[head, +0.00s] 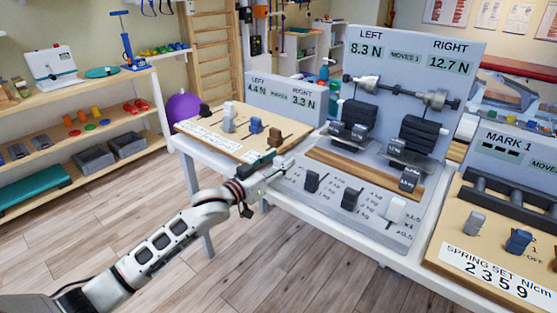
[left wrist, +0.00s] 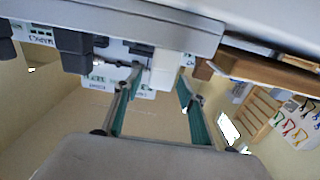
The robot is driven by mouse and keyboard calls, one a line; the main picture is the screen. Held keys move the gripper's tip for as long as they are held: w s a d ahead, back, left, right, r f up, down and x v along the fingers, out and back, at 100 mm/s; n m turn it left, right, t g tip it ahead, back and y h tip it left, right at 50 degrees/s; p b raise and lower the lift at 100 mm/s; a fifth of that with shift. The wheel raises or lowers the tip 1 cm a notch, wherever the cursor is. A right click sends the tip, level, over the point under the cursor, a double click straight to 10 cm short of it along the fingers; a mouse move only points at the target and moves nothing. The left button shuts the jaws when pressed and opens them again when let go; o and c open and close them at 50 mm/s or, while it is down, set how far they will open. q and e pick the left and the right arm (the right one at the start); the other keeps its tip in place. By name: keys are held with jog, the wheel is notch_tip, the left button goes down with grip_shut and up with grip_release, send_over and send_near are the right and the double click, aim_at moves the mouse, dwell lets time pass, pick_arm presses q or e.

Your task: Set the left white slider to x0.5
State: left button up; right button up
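The middle console (head: 325,215) has a sloping panel with a white slider (head: 395,208) at its right, beside marks reading x1.5 and x0.5. My left gripper (head: 280,166) is at the panel's left end. In the left wrist view a white block (left wrist: 166,68), apparently the left white slider, shows just beyond and between the open fingertips (left wrist: 160,82). I cannot tell whether a finger touches it. The gripper hides this slider and its scale in the head view, so its setting cannot be read. My right gripper is not in view.
Dark sliders (head: 312,181) (head: 350,198) stand between the white ones. A wooden slider board (head: 205,138) lies left of my gripper. Another console (head: 500,262) stands at the right. The console's upright shows LEFT 8.3 N and RIGHT 12.7 N. The floor in front is clear.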

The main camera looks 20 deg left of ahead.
pick_arm(q)
jog(key=shift+s+a, duration=0.1)
jog(key=shift+s, duration=0.25)
jog(key=v, duration=1.1)
jog(key=shift+s, duration=0.15)
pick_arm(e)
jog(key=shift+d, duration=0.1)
pick_arm(q)
jog(key=s+d+f+g+y+p, duration=0.1)
jog(key=s+d+f+g+p, duration=0.2)
jog(key=s+f, duration=1)
jog(key=s+d+f+g+y+p, duration=0.2)
jog(key=s+d+f+g, duration=0.1)
jog(key=s+f, duration=1.1)
jog(key=s+d, duration=0.1)
jog(key=s, duration=0.2)
jog(key=shift+s+y+p, duration=0.25)
jog(key=shift+y+p, duration=0.05)
jog(key=shift+p, duration=0.1)
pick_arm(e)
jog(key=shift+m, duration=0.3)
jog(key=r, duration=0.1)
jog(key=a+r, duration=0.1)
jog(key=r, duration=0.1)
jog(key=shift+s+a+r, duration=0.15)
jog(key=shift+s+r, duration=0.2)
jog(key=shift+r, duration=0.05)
